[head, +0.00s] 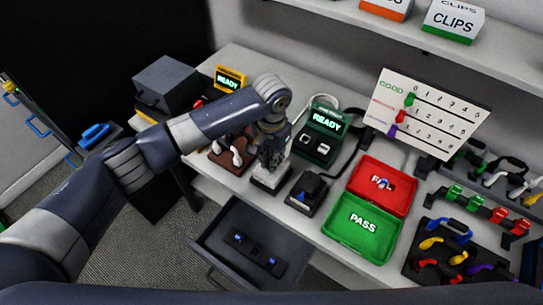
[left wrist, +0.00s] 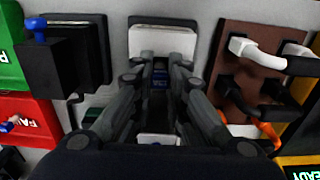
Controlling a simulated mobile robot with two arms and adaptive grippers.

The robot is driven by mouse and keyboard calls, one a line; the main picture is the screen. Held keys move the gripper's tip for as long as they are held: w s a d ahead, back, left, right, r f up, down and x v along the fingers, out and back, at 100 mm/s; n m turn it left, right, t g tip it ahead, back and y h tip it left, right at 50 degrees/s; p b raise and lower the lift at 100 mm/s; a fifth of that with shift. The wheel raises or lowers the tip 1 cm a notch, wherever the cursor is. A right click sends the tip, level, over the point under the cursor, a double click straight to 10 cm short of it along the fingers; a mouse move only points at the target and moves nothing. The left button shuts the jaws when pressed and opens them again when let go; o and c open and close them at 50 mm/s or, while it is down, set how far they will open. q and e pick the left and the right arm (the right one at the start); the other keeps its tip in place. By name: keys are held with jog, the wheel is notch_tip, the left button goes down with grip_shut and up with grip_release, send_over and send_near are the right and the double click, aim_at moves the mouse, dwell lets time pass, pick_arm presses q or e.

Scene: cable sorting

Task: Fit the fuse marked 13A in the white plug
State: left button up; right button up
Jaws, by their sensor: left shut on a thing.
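My left gripper (head: 268,158) points down over a white block on a dark base (head: 268,182), which I take for the white plug. In the left wrist view the white block (left wrist: 162,41) lies just beyond the fingertips. The left gripper (left wrist: 160,80) is shut on a small blue-marked piece (left wrist: 160,72), apparently a fuse, mostly hidden by the fingers. Its marking is not legible, and I cannot tell whether it touches the block. My right gripper is not in view.
An open drawer (head: 205,255) holds a dark strip (head: 258,252) with blue pieces. A brown board (head: 226,160) and a black block with a blue knob (left wrist: 50,65) flank the gripper. The green PASS tray (head: 345,245) and red FAIL tray (head: 398,203) lie to the right.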

pick_arm(q)
jog(key=shift+f+p, duration=0.15)
jog(key=shift+p, duration=0.25)
dwell(0.3)
jog(key=o, duration=0.8)
jog(key=shift+o, duration=0.3)
jog(key=o, duration=0.5)
notch_tip(320, 180, up, 8)
jog(key=p, duration=0.8)
jog(key=shift+p, duration=0.35)
